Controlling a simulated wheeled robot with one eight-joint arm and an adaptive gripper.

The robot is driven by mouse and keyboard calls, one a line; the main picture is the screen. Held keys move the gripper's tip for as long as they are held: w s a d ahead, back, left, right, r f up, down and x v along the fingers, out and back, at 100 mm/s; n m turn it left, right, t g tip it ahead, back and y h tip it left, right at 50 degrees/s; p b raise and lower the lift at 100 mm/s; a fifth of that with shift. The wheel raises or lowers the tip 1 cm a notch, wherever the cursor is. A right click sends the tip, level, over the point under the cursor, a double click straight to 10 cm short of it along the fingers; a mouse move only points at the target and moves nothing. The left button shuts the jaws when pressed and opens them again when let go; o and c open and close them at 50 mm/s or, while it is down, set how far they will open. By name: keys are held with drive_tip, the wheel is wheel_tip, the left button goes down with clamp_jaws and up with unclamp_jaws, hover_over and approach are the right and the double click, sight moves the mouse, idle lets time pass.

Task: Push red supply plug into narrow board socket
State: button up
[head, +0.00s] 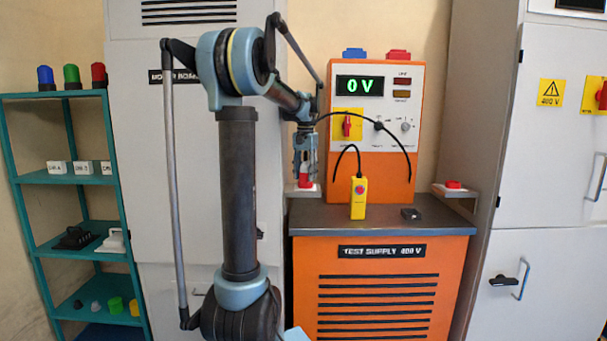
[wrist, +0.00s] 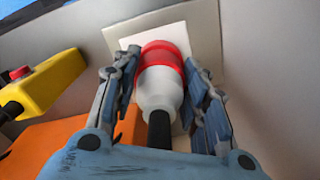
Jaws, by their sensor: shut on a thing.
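The red supply plug has a red front, a white body and a black tail; it fills the middle of the wrist view (wrist: 160,85). My gripper (head: 304,170) is shut on it, with one linked finger on each side, also in the wrist view (wrist: 160,100). In the head view the plug's red part (head: 305,181) shows below the fingers, at the small left bracket (head: 291,193). In the wrist view its red end is against or just in front of a white plate (wrist: 128,38); contact or seating depth is hidden. I cannot tell whether this plate is the narrow board's socket.
The orange test supply (head: 378,252) reads 0 V. A yellow pendant (head: 358,205) and a small black item (head: 411,214) are on its top. A right bracket (head: 462,193) carries a red fitting (head: 453,184). Grey cabinets flank the supply; a teal shelf (head: 60,178) is at left.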

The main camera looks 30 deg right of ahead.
drive_tip(key=shift+f, duration=0.1)
drive_tip(key=o, duration=1.3)
drive_tip(key=shift+c, duration=0.2)
wheel_tip(320, 180, up, 12)
drive_tip(key=shift+w+f, duration=0.1)
